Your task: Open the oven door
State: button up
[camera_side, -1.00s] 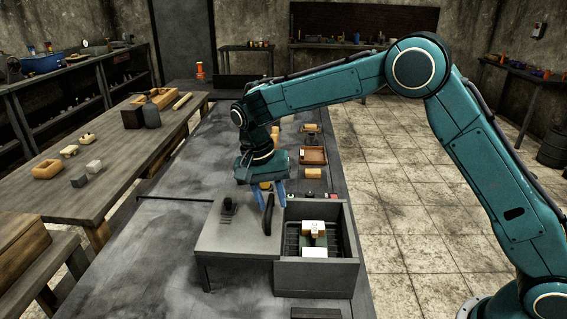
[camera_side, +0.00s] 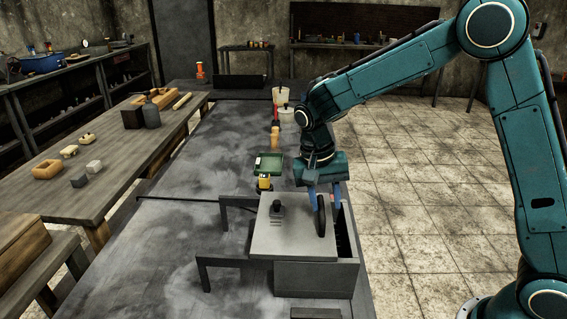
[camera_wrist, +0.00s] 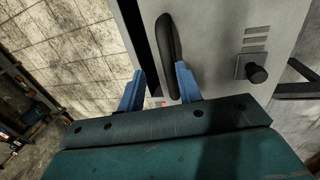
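The oven (camera_side: 318,279) is a grey box at the front of the workbench. Its flat grey sliding door (camera_side: 285,237) lies over most of the top, leaving a narrow dark gap at the right side. The door has an upright black handle (camera_side: 321,216) near its right edge and a small black knob (camera_side: 277,208). My gripper (camera_side: 325,198) is low over the handle. In the wrist view, the blue fingers of my gripper (camera_wrist: 160,92) are apart, with the door's handle (camera_wrist: 167,42) between them, closer to the right finger. The oven's contents are hidden.
A support frame (camera_side: 205,265) extends left of the oven, largely uncovered. A green tray (camera_side: 269,164) and a small yellow object (camera_side: 265,182) are behind the door. White containers (camera_side: 285,115) stand farther back. The bench left of the oven is clear.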

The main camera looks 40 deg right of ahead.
jog(key=shift+s+d, duration=0.75)
notch_tip(320, 180, up, 13)
jog(key=w+a, duration=0.2)
jog(key=s+d+r+n+t, duration=0.1)
jog(key=s+d+r+n, duration=0.1)
jog(key=s, duration=0.3)
jog(key=s+d+r+n+t, duration=0.2)
jog(key=s, duration=0.4)
jog(key=shift+s+d+r, duration=0.15)
jog(key=shift+d+r, duration=0.1)
jog(key=shift+d, duration=0.05)
dwell(0.6)
jog(key=w+a+f+m+g, duration=0.1)
jog(key=w+a+f+m, duration=0.1)
jog(key=w, duration=0.3)
jog(key=w+a+f+m+g, duration=0.2)
jog(key=w, duration=0.4)
jog(key=shift+a, duration=0.4)
